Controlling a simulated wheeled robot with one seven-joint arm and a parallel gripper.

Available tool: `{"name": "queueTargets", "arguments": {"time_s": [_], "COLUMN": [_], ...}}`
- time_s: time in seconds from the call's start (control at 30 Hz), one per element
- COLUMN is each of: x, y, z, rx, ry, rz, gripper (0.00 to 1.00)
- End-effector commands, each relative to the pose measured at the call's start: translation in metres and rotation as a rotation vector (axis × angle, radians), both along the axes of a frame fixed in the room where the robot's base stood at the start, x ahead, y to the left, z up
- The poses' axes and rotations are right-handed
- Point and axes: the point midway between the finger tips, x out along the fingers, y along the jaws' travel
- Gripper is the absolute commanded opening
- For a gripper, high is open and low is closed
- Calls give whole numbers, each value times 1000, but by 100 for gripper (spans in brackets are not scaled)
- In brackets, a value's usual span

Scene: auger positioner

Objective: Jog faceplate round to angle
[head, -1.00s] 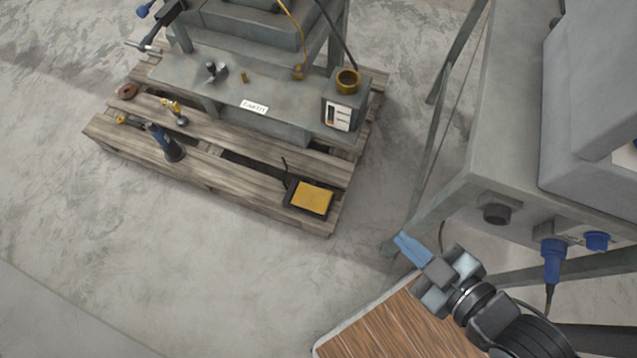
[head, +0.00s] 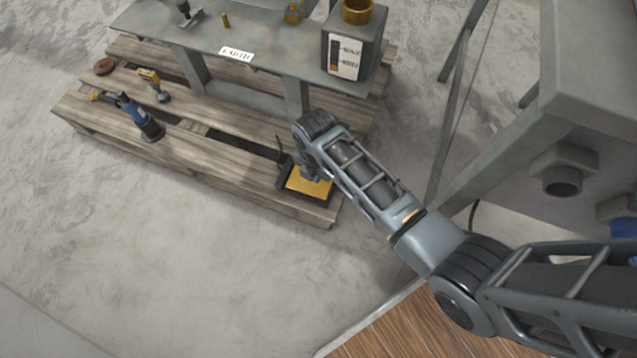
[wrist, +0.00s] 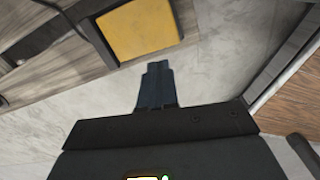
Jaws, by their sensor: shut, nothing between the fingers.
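No faceplate that I can identify shows in either view. A grey steel bench (head: 270,55) stands on the wooden pallet at the top of the head view; its upper part is cut off by the frame. In the wrist view my gripper (wrist: 158,68) is shut and empty, its blue fingers together. They point toward the pallet edge, close to a yellow pad in the picture.
On the pallet (head: 90,120) lie a blue tool (head: 140,118), a yellow tool (head: 152,85) and a black tray with a yellow pad (head: 308,186). A grey cabinet (head: 590,80) stands at right. A wooden top (head: 410,330) is at the bottom. Concrete floor at left is clear.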

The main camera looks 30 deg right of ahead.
Motion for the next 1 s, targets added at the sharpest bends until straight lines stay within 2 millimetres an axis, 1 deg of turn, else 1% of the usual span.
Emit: {"name": "queueTargets", "arguments": {"time_s": [0.03,0.1,0.2,0.4,0.67,0.77,0.87,1.0], "x": [13,21,28,31,31,30,28,26], "y": [-4,-9,-12,-14,-14,-15,-15,-17], "z": [-5,-3,0,4,2,-7,-22,-48], "rx": [-12,-22,-31,-32,-33,-33,-32,-33], "ry": [30,70,108,127,126,126,127,126], "rz": [47,103,155,181,179,179,178,178], "gripper": [0,0,0,0,0,0,0,0]}}
